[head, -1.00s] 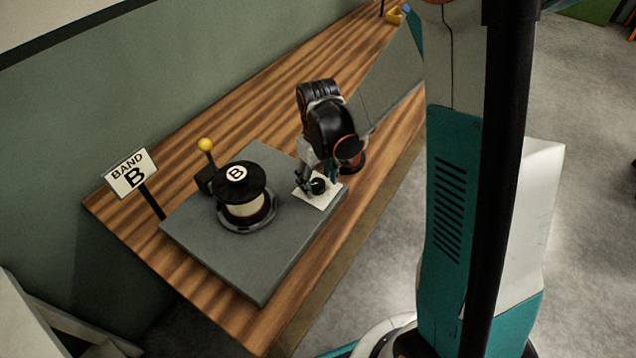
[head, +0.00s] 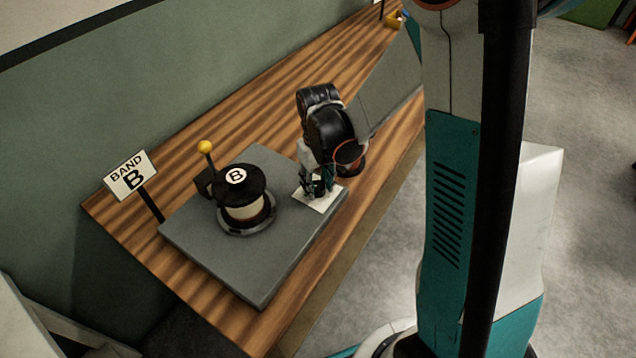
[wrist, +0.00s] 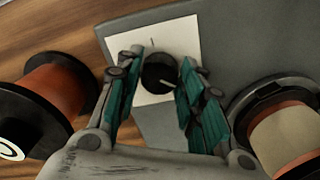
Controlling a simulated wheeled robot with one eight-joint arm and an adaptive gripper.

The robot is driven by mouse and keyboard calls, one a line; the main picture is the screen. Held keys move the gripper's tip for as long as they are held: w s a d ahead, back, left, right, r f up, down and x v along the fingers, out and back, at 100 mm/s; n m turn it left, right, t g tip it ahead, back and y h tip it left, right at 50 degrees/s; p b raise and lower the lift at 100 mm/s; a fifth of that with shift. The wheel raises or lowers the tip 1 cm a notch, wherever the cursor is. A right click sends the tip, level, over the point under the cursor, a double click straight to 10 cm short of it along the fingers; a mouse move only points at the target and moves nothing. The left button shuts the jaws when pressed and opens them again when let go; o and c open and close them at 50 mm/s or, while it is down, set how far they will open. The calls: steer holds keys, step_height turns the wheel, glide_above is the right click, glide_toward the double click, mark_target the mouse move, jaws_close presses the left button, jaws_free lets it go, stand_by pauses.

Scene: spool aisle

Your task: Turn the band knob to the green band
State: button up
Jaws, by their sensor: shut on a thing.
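The band knob (wrist: 159,70) is a small black round knob with a pale pointer line, set on a white square plate (wrist: 185,35). A short dark tick shows on the plate beyond the knob; I see no green band marking. My gripper (wrist: 156,85) has its teal-padded fingers on both sides of the knob and is shut on it. In the head view my gripper (head: 317,187) reaches down over the plate (head: 328,202) and mostly hides the knob. The pointer line slants toward the right finger in the wrist view.
The knob plate lies on a grey base board (head: 255,262) on a wooden bench (head: 190,290). A black-flanged spool marked B (head: 243,210) stands beside it, near a yellow-tipped lever (head: 205,147) and a BAND B sign (head: 131,176). A reddish-brown spool (wrist: 55,92) shows at left in the wrist view.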

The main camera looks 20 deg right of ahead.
mark_target(318, 186)
steer(key=o, duration=1.1)
steer(key=shift+c, duration=0.2)
step_height(318, 186, up, 12)
steer(key=shift+r, duration=0.1)
steer(key=s+r+m+t, duration=0.1)
steer(key=s+r+t, duration=0.2)
steer(key=s, duration=0.4)
steer(key=s+r+t, duration=0.4)
steer(key=s+r, duration=0.1)
steer(key=s, duration=0.2)
steer(key=shift+s+r+m, duration=0.25)
steer(key=shift+s+m, duration=0.15)
